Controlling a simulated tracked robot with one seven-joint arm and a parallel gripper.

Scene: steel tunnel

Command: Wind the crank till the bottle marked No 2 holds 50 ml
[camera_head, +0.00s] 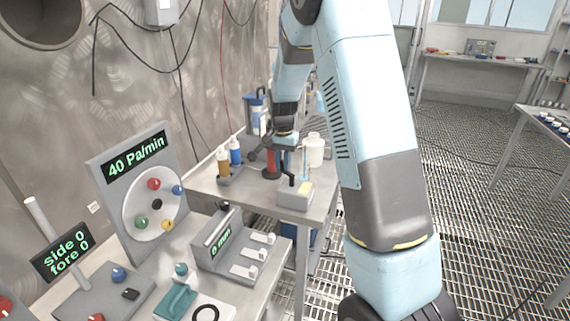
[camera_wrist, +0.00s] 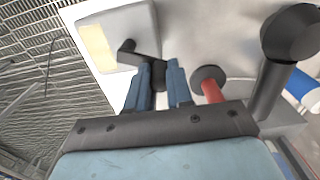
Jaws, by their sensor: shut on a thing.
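My gripper (camera_wrist: 162,75) has its two blue fingers on either side of a black crank handle (camera_wrist: 155,72) in the wrist view and is shut on it. The crank's arm (camera_wrist: 128,46) runs left to a pale box (camera_wrist: 112,22) with a yellow label. A white bottle (camera_head: 315,150) stands just behind. No marking No 2 or liquid level can be read in either view.
A yellow bottle (camera_head: 223,162) and a blue bottle (camera_head: 235,152) stand on the left of the bench. A panel (camera_head: 140,190) reads 40 Pa/min on the nearer bench.

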